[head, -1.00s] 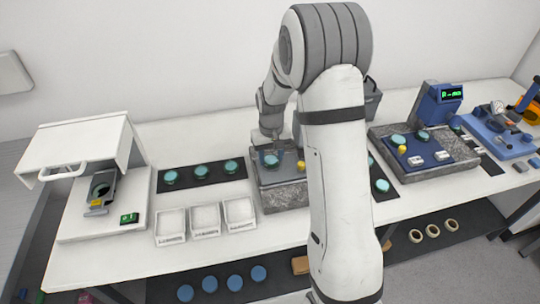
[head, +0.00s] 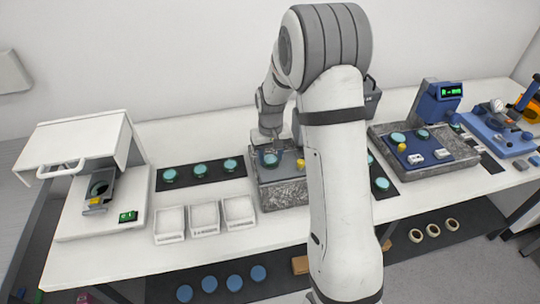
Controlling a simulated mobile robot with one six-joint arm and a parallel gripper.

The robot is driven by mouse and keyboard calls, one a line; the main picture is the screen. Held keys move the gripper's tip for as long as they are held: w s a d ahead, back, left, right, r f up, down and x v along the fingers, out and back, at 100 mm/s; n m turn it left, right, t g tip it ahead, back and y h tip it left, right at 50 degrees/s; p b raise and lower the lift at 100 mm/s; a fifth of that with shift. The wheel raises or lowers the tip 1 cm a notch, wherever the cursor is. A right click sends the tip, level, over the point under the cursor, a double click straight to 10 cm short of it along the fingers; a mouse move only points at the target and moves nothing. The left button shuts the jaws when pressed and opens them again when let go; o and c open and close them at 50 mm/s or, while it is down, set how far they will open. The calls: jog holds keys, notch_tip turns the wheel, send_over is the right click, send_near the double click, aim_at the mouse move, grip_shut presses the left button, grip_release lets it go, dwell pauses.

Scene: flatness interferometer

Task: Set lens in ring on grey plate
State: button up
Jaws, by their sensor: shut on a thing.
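My gripper (head: 270,149) is in the head view, left of my upper arm, pointing down over a grey plate (head: 265,174) on a speckled stone block (head: 285,193). It is shut on a teal lens (head: 270,159), which is low at the plate. The ring is hidden or too small to make out, so I cannot tell whether the lens sits in it. My arm covers the right part of the block. A yellow knob (head: 300,164) stands on the plate, right of the lens.
Several teal lenses lie on a dark mat (head: 215,181) to the left. White trays (head: 205,216) stand in front of it. A white hooded instrument (head: 85,150) is at far left. A second stone block (head: 455,160) with a blue plate (head: 412,142) is to the right.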

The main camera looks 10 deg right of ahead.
jog(key=shift+s+f, duration=0.35)
jog(key=shift+f, duration=0.2)
jog(key=o, duration=0.9)
jog(key=shift+o, duration=1)
jog(key=shift+r, duration=0.15)
jog(key=shift+o, duration=0.3)
jog(key=r, duration=0.5)
jog(key=r+b, duration=0.1)
jog(key=r, duration=0.1)
jog(key=shift+w+r, duration=0.3)
jog(key=shift+r, duration=0.5)
jog(key=shift+s+r, duration=0.2)
jog(key=s+r+t, duration=0.1)
jog(key=s+r, duration=0.3)
jog(key=s, duration=0.9)
jog(key=s+r+t, duration=0.2)
jog(key=s+r, duration=0.3)
jog(key=s, duration=0.7)
jog(key=shift+s+m, duration=0.35)
jog(key=shift+m, duration=0.05)
